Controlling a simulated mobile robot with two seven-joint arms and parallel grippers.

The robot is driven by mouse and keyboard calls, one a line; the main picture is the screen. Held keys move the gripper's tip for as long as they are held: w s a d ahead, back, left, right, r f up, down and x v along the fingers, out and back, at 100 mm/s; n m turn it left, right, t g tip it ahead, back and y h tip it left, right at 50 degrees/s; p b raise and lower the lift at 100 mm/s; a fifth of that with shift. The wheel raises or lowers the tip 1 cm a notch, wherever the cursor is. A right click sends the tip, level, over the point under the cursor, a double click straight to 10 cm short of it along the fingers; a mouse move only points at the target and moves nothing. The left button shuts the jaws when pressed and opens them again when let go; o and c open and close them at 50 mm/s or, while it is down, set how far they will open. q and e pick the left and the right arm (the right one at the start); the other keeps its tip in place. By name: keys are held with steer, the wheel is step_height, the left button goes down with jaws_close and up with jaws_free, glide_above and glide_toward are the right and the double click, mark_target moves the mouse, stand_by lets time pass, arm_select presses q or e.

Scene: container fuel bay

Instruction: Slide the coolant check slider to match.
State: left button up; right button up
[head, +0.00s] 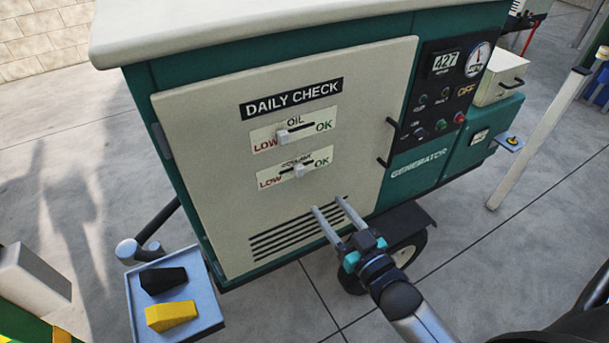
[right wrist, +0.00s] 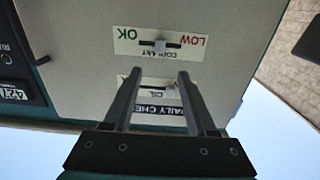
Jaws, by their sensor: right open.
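The coolant slider knob (head: 299,170) is a small pale block on the lower label plate of the DAILY CHECK door. It sits near the middle of its slot, between LOW on the left and OK on the right. In the right wrist view the coolant knob (right wrist: 160,46) appears upside down, also mid-slot. The oil slider knob (head: 283,136) is above it, toward LOW. My right gripper (head: 327,203) is open and empty, its fingers pointing at the door just below and right of the coolant plate. Its fingers (right wrist: 160,76) also show in the wrist view. My left gripper is out of view.
A door handle (head: 387,146) stands out at the door's right edge. The control panel (head: 442,88) has a display, a round gauge and buttons. A blue-grey tray (head: 207,316) holds black and yellow wedges at the lower left. A pale post (head: 540,138) stands right.

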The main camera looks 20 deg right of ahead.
mark_target(301, 171)
steer(key=w, duration=0.4)
steer(key=w+b, duration=0.1)
steer(key=w, duration=0.3)
steer(key=w+a+b, duration=0.1)
steer(key=w, duration=0.3)
jaws_close()
steer(key=shift+s+f, duration=0.1)
stand_by(1.1)
